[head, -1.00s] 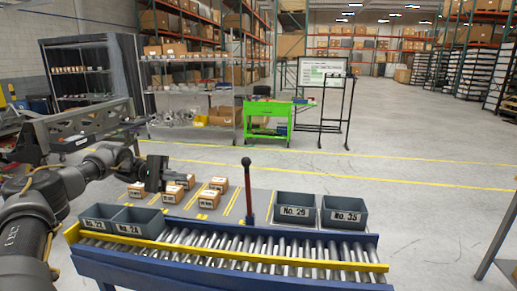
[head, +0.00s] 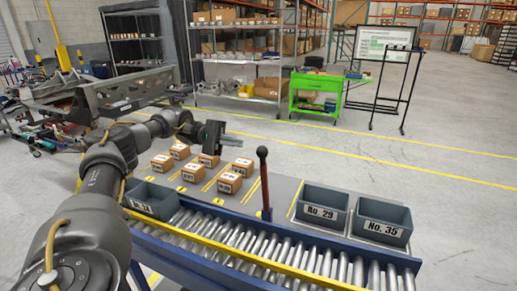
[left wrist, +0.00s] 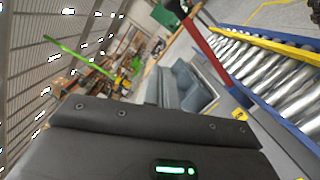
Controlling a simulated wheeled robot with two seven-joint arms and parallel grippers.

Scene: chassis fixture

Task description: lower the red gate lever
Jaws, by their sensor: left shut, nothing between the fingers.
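My left gripper (head: 212,138) is shut and empty. It is in the air to the left of the lever and a little above its knob in the picture, apart from it. Its dark body fills the bottom of the left wrist view. My right gripper is not in view.
The roller conveyor (head: 285,262) with yellow rails runs across the front. Grey bins No. 29 (head: 321,212) and No. 35 (head: 381,226) stand right of the lever. Another grey bin (head: 150,200) is at left, partly behind my arm. Several small cartons (head: 229,183) lie left of the lever.

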